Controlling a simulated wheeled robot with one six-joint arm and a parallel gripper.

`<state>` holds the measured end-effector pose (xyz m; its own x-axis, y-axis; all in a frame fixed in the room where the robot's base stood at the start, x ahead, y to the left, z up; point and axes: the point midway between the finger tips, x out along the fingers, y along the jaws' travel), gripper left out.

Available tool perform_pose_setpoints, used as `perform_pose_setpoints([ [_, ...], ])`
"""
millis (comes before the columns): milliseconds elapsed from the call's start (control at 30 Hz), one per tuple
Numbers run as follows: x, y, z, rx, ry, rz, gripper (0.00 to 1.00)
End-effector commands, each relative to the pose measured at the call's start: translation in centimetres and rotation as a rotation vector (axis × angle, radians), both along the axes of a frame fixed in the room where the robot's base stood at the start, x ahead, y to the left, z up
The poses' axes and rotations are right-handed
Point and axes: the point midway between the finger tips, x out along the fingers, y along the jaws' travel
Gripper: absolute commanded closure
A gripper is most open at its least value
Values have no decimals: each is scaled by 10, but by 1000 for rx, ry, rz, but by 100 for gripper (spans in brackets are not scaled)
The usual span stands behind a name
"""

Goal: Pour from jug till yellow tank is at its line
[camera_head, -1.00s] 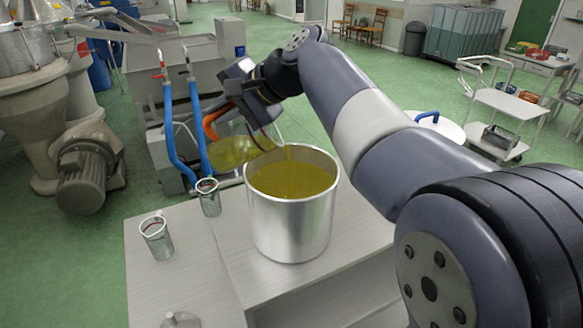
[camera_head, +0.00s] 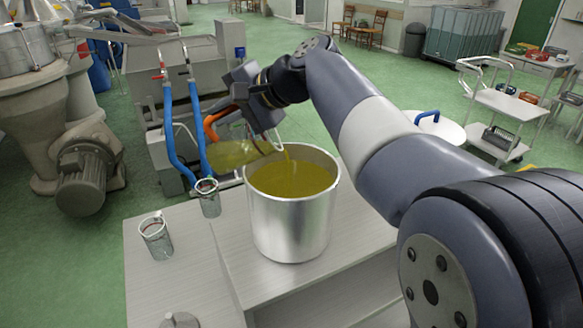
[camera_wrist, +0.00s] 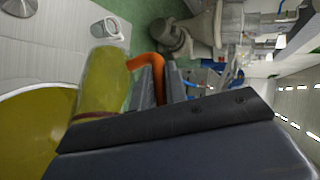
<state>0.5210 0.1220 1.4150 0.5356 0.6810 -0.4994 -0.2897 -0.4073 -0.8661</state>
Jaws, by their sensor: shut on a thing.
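A clear jug (camera_head: 232,154) with an orange handle (camera_head: 212,124) is tipped far over, its mouth toward the right, above the left rim of a silver metal tank (camera_head: 290,228). It holds yellow-green oil, and a thin stream falls from its mouth into the tank. The tank stands upright on the bench, partly full of the same oil (camera_head: 290,178); no line shows on its visible inner wall. My gripper (camera_head: 226,116) is shut on the jug's handle. In the wrist view the jug (camera_wrist: 104,84) and its handle (camera_wrist: 146,64) show beside my gripper (camera_wrist: 160,84), with the oil surface (camera_wrist: 35,130) at lower left.
Two small glass beakers (camera_head: 156,238) (camera_head: 208,199) stand on the grey bench (camera_head: 190,270) left of the tank. A round lid with a knob (camera_head: 180,321) lies at the front edge. Blue hoses (camera_head: 172,140) and mill machinery stand behind. A white trolley (camera_head: 510,105) is at right.

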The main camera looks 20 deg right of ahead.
Motion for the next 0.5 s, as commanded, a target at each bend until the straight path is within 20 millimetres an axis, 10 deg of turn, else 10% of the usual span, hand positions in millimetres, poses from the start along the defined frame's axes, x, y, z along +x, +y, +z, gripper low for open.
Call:
perform_pose_setpoints([
  [500,0,-3,0,32,-9,-2,100],
])
